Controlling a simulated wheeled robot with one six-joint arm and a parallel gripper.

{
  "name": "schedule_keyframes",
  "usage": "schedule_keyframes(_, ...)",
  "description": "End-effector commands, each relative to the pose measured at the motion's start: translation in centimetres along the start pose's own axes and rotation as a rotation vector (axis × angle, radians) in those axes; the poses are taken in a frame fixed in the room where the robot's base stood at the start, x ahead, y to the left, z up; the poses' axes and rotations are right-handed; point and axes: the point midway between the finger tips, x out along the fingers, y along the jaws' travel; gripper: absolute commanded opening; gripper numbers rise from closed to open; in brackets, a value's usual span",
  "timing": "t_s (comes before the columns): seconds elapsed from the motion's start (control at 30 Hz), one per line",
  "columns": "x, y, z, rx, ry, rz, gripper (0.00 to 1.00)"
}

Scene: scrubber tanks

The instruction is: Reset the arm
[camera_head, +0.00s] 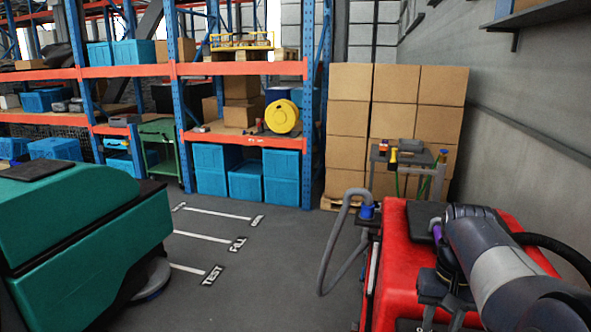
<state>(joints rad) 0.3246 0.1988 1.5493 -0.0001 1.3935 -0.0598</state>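My grey arm (490,245) is folded at the right of the head view, over a red machine body (405,235). A dark end part, which looks like my gripper (445,300), hangs below the bent arm in front of the red surface. Its fingers are small and dark, and I cannot tell whether they are open or shut. I see no object clearly held. The rest of the arm runs out of the picture at the lower right.
A teal scrubber (85,235) stands at the left. Floor lines marked TEST and FILL (238,244) lie in the clear middle. A grey hose (335,235) loops beside the red body. A small cart (405,155), stacked boxes (395,100) and shelving (240,68) stand behind.

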Motion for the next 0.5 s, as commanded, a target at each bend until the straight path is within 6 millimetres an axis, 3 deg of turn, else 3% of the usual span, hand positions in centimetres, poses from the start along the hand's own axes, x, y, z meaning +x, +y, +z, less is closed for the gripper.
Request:
schedule_keyframes(0.17, 3.7, 0.0, 0.2, 0.000, -0.006, 0.000, 0.34)
schedule_keyframes(0.5, 3.4, 0.0, 0.0, 0.281, 0.001, 0.000, 0.34)
